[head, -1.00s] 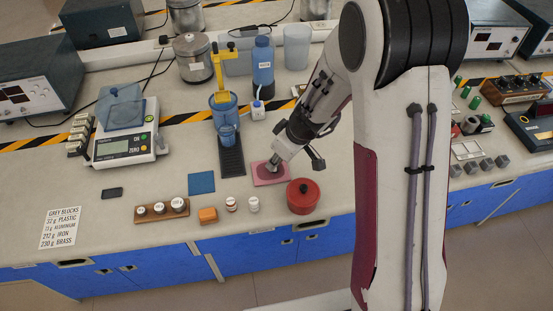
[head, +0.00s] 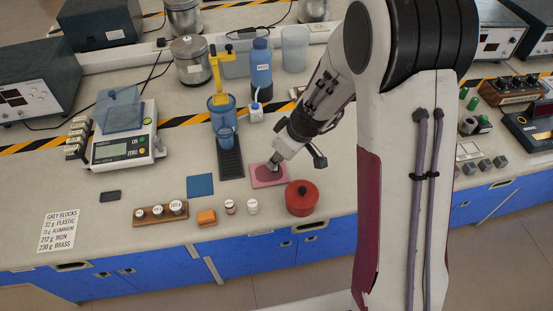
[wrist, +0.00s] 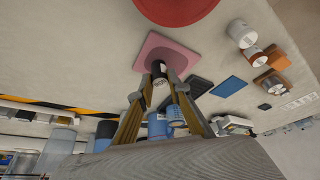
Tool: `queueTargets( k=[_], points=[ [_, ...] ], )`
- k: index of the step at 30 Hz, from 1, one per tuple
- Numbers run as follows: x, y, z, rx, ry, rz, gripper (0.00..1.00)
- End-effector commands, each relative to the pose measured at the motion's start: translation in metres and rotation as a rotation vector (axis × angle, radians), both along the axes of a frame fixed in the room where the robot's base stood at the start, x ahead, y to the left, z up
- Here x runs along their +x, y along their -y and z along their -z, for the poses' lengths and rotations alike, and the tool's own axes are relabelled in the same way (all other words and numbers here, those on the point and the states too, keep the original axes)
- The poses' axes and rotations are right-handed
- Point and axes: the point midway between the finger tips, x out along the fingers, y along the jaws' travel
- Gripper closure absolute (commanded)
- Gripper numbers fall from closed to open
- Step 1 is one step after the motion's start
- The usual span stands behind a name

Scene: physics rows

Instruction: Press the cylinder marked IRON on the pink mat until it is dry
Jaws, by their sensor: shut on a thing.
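The pink mat (head: 260,182) lies on the bench, left of and behind the red pot, with a darker patch on it. It also shows in the wrist view (wrist: 152,48). My gripper (head: 274,166) is over the mat, pointing down. In the wrist view my gripper (wrist: 161,88) is shut on a small dark cylinder (wrist: 158,69) with a pale label. The label is too small to read. The cylinder's far end is at the mat's dark patch; I cannot tell whether it touches. In the head view the cylinder is mostly hidden by the gripper.
A dark drip tray (head: 230,163) and blue mat (head: 200,185) lie to the left. Small white-capped jars (head: 252,206) stand in front.

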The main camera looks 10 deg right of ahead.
Motion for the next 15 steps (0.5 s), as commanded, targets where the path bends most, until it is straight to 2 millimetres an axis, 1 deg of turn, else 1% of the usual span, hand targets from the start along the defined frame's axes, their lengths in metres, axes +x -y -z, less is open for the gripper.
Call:
queueTargets(
  k=[8, 15],
  points=[
    [0.0005, -0.0001, -0.0007, 0.0, 0.001, 0.0, 1.0],
    [0.0011, -0.0004, -0.0084, 0.001, 0.004, 0.0, 1.0]
  ],
)
